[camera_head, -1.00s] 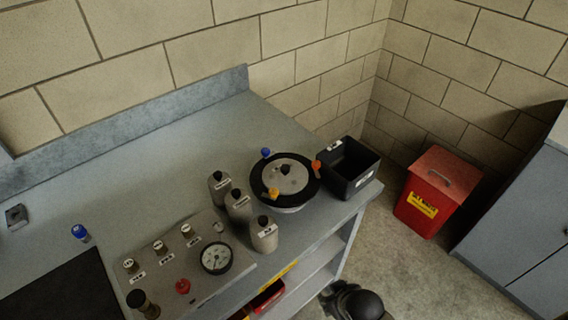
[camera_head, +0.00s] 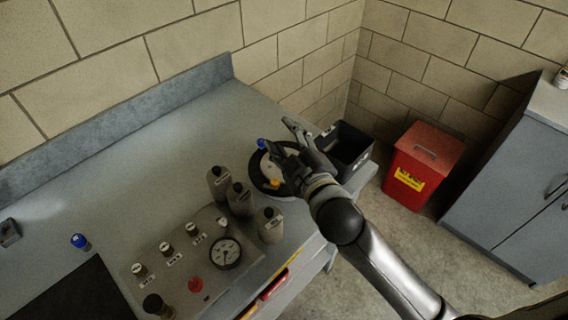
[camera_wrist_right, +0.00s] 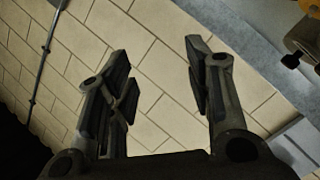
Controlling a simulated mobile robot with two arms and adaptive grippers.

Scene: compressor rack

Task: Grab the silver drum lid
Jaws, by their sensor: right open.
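The silver drum lid (camera_head: 266,170) is a round silver disc inside a black ring on the counter, with blue and yellow clamp knobs visible at its edge. My right gripper (camera_head: 281,136) is in front of it in the head view and hides its right part, including the centre knob. In the right wrist view the right gripper's fingers (camera_wrist_right: 157,50) are spread with nothing between them. A part with a dark knob (camera_wrist_right: 303,45) shows at that view's upper right corner; I cannot tell if it is the lid. My left gripper is not in view.
Several grey bottles (camera_head: 240,200) stand just left of the lid, by a panel with a gauge (camera_head: 225,253). A black open bin (camera_head: 345,150) stands right of the lid. A red bin (camera_head: 424,165) is on the floor. The counter's back left is clear.

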